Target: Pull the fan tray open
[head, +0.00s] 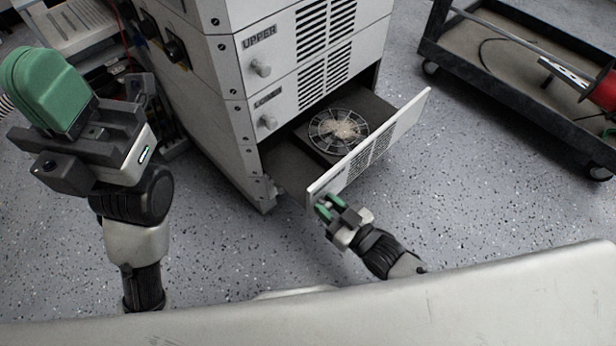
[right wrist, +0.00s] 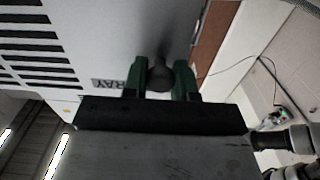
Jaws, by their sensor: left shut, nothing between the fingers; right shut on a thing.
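The fan tray (head: 376,143) is the bottom drawer of the grey cabinet. It stands pulled out, with a round fan (head: 338,130) under a wire guard showing inside. My right gripper (head: 329,206) is at the left end of the tray's front panel. In the right wrist view its green fingers (right wrist: 160,80) are shut on the dark round knob (right wrist: 160,77), beside a label whose visible end reads "RAY". My left gripper (head: 45,90) is raised at the left, shut and empty, well apart from the tray.
Above the tray are the cabinet's UPPER (head: 262,68) and LOWER (head: 268,121) panels, each with a knob. A dark cart (head: 440,75) with a red reel (head: 604,90) stands at the right. The speckled floor before the tray is clear.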

